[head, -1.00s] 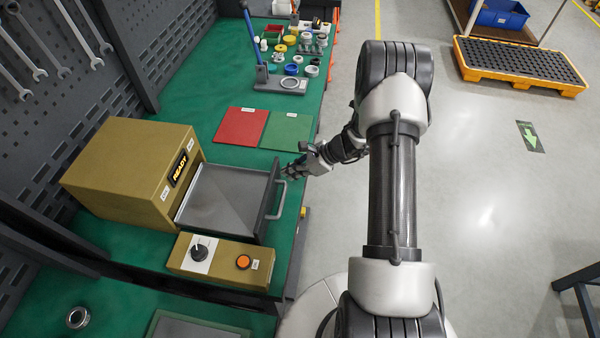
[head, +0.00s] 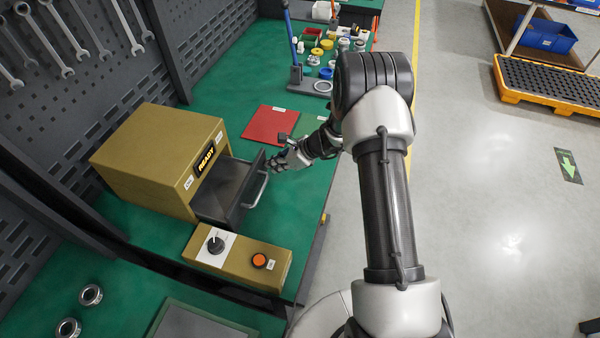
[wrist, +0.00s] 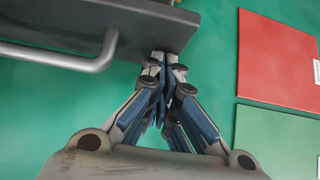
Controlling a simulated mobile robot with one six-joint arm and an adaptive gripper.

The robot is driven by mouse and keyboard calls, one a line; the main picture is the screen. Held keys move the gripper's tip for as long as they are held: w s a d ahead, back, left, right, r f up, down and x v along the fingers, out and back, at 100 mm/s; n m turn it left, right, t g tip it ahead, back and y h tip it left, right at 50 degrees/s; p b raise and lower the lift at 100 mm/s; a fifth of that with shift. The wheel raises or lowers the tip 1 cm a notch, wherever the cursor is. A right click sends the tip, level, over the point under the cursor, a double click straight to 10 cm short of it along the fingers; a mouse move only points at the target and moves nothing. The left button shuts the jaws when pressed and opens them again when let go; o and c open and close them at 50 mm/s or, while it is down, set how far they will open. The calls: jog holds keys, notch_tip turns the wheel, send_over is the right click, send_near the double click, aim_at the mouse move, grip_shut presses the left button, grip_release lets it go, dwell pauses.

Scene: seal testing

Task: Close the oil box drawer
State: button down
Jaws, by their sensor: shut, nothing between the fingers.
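The oil box (head: 150,150) is a tan box with a lit READY sign, on the green bench at the left of the head view. Its grey drawer (head: 222,190) is partly open toward the right. The drawer front with its bar handle (head: 262,190) faces my arm. My gripper (head: 272,162) is shut and empty at the far end of the drawer front. In the wrist view the fingertips (wrist: 164,58) are at the dark drawer front (wrist: 150,18), apparently touching it near its end, beside the handle (wrist: 60,60).
A tan control box (head: 236,256) with a black knob and orange button sits just in front of the drawer. A red mat (head: 270,125) and a green mat (wrist: 275,145) lie beyond the gripper. Several small parts and a blue-handled press (head: 295,70) stand farther back.

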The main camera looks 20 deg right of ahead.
jog(key=w+a, duration=0.2)
jog(key=a, duration=0.1)
jog(key=w+a, duration=0.2)
jog(key=a, duration=0.1)
jog(key=w+a, duration=0.2)
jog(key=shift+w+a, duration=0.1)
jog(key=shift+a, duration=0.3)
jog(key=shift+w+a, duration=0.2)
jog(key=shift+r, duration=0.1)
